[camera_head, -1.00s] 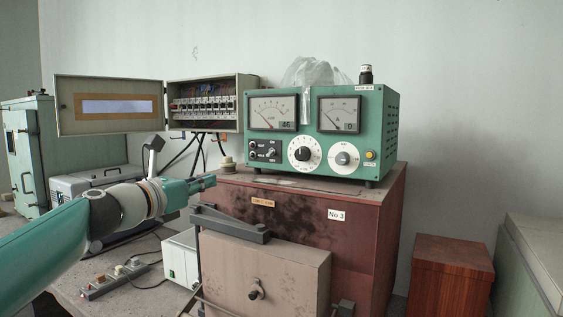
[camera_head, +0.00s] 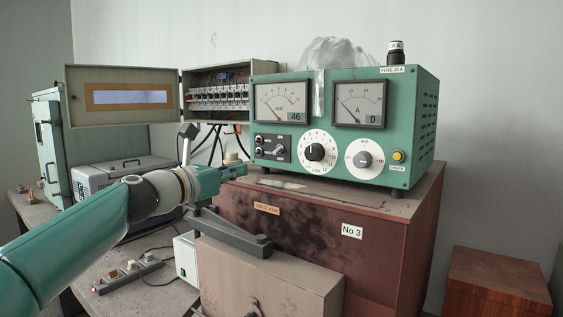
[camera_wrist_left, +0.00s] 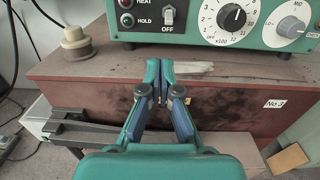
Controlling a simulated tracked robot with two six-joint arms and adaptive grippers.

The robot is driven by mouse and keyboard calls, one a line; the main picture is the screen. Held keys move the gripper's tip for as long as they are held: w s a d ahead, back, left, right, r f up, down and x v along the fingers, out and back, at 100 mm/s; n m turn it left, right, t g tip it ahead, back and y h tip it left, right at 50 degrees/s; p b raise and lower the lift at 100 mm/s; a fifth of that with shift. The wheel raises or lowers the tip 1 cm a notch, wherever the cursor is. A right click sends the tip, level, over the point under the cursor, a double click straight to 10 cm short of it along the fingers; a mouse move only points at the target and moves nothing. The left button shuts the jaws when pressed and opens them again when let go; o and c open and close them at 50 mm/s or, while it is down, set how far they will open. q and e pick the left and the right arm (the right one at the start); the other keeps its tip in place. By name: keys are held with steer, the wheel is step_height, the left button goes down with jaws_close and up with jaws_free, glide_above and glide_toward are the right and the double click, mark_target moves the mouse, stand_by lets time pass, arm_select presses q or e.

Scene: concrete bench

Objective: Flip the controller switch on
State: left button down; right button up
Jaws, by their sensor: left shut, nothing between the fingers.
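The green controller (camera_head: 345,125) stands on a red-brown cabinet, with two meters, two dials and a small black switch panel at its lower left. The switch (camera_wrist_left: 169,15) is a light lever on that panel, with "OFF" printed below it; it also shows small in the head view (camera_head: 280,151). I cannot tell its lever position for sure. My left gripper (camera_head: 240,170) is shut and empty, in front of the cabinet's upper left, below and left of the switch panel. In the wrist view its fingertips (camera_wrist_left: 160,66) point towards the panel, apart from the switch.
The red-brown cabinet (camera_head: 385,250) has a dusty top. A grey lever bar (camera_head: 232,230) lies over a box in front. An open breaker box (camera_head: 218,95) hangs behind left. A pale knob-like insulator (camera_wrist_left: 76,46) stands on the cabinet's left edge. A power strip (camera_head: 128,272) lies on the bench.

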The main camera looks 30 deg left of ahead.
steer(key=shift+w+a, duration=0.1)
steer(key=shift+a, duration=0.1)
steer(key=o, duration=0.4)
arm_select(q)
steer(key=p, duration=0.4)
glide_toward(280, 159)
steer(key=w, duration=0.5)
steer(key=shift+w+r, duration=0.15)
steer(key=shift+w, duration=0.05)
steer(key=shift+w+d, duration=0.1)
steer(key=shift+w, duration=0.35)
arm_select(e)
step_height(280, 159, up, 4)
steer(key=shift+f, duration=0.15)
